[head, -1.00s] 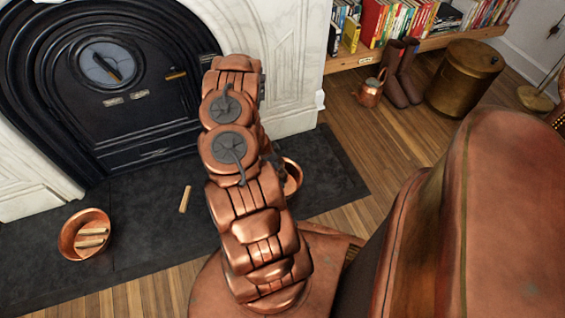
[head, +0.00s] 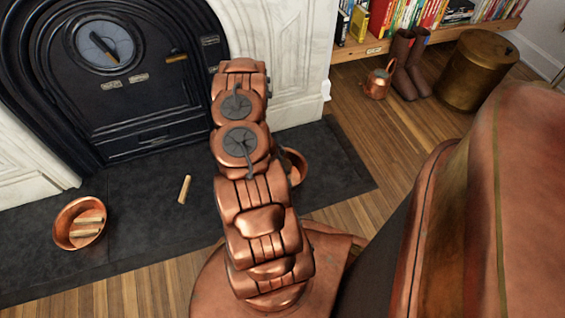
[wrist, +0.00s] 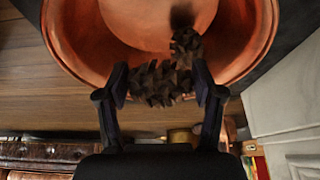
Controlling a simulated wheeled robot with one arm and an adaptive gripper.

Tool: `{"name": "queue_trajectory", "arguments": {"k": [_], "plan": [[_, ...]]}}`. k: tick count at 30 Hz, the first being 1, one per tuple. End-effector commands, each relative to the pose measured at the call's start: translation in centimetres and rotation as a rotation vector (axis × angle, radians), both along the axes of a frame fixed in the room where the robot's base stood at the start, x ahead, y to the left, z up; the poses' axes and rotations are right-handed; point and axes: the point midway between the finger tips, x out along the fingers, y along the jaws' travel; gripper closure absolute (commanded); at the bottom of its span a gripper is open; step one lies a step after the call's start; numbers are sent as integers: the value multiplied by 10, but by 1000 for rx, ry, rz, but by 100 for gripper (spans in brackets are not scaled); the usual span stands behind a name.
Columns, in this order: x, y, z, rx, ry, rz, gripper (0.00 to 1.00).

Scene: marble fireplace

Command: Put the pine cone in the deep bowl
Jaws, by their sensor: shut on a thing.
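My gripper (wrist: 163,92) is shut on a dark brown pine cone (wrist: 152,88) in the wrist view. A scaly piece sticks up beyond the fingers; I cannot tell whether it is part of the same cone. Behind it in that view is the wide copper inside of a bowl (wrist: 85,35), with a dark shadow on its floor. In the head view a copper bowl (head: 298,165) shows partly to the right of my arm, on the dark hearth. My arm hides the rest of it, the gripper and the cone there.
Another copper bowl (head: 64,226) with wood sticks stands on the hearth (head: 140,225) at left, and a loose stick (head: 184,189) lies nearby. The black fireplace (head: 140,120) is behind. A kettle (head: 376,86), boots (head: 405,75) and brass bin (head: 478,75) stand at back right.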

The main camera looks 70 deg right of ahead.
Motion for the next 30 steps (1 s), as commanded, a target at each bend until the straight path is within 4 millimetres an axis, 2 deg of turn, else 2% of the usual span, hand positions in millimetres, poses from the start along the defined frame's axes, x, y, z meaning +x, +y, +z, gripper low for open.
{"name": "queue_trajectory", "arguments": {"k": [3, 12, 13, 20, 30], "plan": [[0, 0, -7, 0, 0, 0, 52], [0, 0, -7, 0, -2, -1, 52], [0, 0, -7, 0, -2, -1, 30], [0, 0, -7, 0, -2, -1, 6], [0, 0, -7, 0, -2, -1, 4]]}}
